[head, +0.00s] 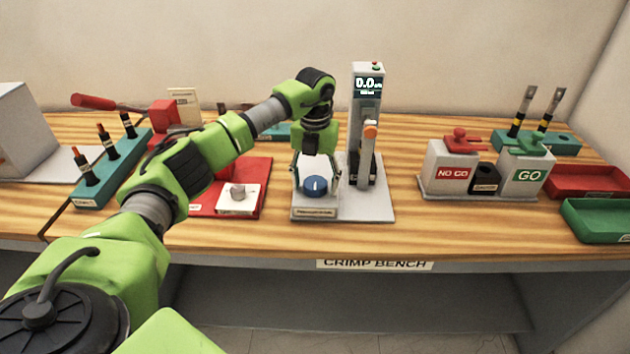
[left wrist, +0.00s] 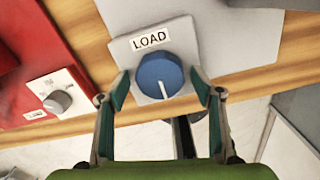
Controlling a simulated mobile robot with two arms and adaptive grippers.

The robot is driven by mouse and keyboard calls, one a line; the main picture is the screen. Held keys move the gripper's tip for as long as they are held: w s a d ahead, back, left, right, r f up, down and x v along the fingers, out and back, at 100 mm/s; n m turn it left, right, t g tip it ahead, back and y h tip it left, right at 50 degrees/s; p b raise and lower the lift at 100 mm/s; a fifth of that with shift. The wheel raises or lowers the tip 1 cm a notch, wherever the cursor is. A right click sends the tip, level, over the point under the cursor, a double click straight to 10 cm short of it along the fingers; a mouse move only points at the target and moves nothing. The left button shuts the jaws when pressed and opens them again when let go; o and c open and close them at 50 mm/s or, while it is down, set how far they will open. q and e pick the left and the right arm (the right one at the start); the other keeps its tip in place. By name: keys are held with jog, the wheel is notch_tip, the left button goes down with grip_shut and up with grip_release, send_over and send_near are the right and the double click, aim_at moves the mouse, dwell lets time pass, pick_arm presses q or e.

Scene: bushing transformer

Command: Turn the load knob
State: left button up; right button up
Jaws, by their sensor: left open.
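The load knob (head: 315,186) is a round blue dial with a white pointer line, on a grey plate at the front of the tester with the digital display (head: 369,84). It also shows in the left wrist view (left wrist: 160,75), beside a white "LOAD" label (left wrist: 150,39). My left gripper (head: 317,180) points down over the knob. In the left wrist view its two open fingers (left wrist: 162,90) stand on either side of the knob, with gaps visible. Whether the fingertips are at knob height is hard to tell. My right gripper is not in view.
A red plate with a grey knob (head: 238,191) lies left of the tester. A teal rack (head: 110,168) stands farther left. The NO GO and GO blocks (head: 483,170) and red and green trays (head: 597,219) are at right. Bare wood lies right of the tester.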

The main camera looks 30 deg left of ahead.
pick_arm(q)
jog(key=c, duration=1.1)
jog(key=shift+m, duration=0.3)
jog(key=m, duration=0.2)
jog(key=shift+a+r+m, duration=0.1)
jog(key=shift+m, duration=0.3)
jog(key=m, duration=0.4)
jog(key=shift+m, duration=0.3)
jog(key=m, duration=0.6)
jog(key=shift+w+a, duration=0.1)
jog(key=shift+a, duration=0.05)
jog(key=m, duration=0.6)
jog(key=shift+w+m+b, duration=0.1)
jog(key=shift+m+b, duration=0.25)
jog(key=shift+m, duration=0.05)
